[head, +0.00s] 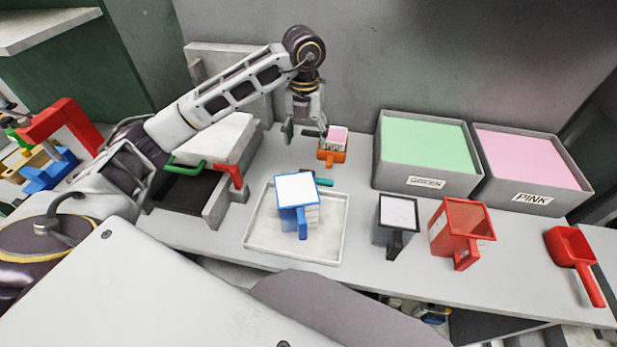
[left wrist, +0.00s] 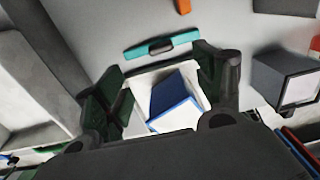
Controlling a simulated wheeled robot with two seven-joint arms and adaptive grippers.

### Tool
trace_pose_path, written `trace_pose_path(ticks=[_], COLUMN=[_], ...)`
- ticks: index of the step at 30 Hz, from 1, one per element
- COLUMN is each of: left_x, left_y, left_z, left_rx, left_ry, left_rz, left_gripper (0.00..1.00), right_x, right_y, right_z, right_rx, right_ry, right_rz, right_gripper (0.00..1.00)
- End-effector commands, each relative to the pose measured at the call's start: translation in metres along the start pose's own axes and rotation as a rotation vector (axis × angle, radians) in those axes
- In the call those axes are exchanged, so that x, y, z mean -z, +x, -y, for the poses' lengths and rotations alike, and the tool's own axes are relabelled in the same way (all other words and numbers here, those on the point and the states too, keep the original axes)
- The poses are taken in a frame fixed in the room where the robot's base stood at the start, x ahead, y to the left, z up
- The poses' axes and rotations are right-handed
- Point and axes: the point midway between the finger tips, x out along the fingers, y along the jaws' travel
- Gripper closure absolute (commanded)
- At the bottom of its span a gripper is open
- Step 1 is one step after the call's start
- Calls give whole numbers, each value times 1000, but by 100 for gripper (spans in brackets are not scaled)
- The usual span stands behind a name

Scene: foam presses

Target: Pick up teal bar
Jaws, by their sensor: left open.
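The teal bar (head: 323,182) shows in part in the head view, behind the blue-framed block and by the back edge of the white tray. In the left wrist view the teal bar (left wrist: 184,40) lies whole on the grey table, just past the tray's edge, with a dark piece at its middle. My left gripper (head: 305,132) points down above the table, behind the tray. In the left wrist view its two dark green fingers (left wrist: 163,72) are spread and empty, and the bar lies beyond their tips, not between them. My right gripper is not in view.
The white tray (head: 256,237) holds the blue-framed block (head: 297,191). An orange holder (head: 331,157) stands near the gripper. A black press (head: 397,220), a red one (head: 461,232) and a red scoop (head: 572,248) stand right. GREEN (head: 425,185) and PINK (head: 531,200) bins are behind.

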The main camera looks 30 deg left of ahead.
Motion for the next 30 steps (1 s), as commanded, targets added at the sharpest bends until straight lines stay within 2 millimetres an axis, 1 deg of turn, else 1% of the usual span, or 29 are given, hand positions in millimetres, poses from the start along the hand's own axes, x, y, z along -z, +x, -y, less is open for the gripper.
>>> trace_pose_path(ticks=[4,12,17,23,30], left_x=[-2,-2,-2,-1,-1], left_y=[-2,-1,4,22,54], left_z=[-5,-4,-4,-5,-5], left_rx=[-20,-18,-18,-18,-19], left_ry=[-11,-10,-10,-10,-10], left_rz=[7,7,6,4,4], left_gripper=[30,30,30,30,30], right_x=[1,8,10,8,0], right_y=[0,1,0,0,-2], right_z=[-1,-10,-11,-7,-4], right_rx=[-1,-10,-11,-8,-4], right_ry=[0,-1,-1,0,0], right_rz=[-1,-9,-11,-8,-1], right_gripper=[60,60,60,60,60])
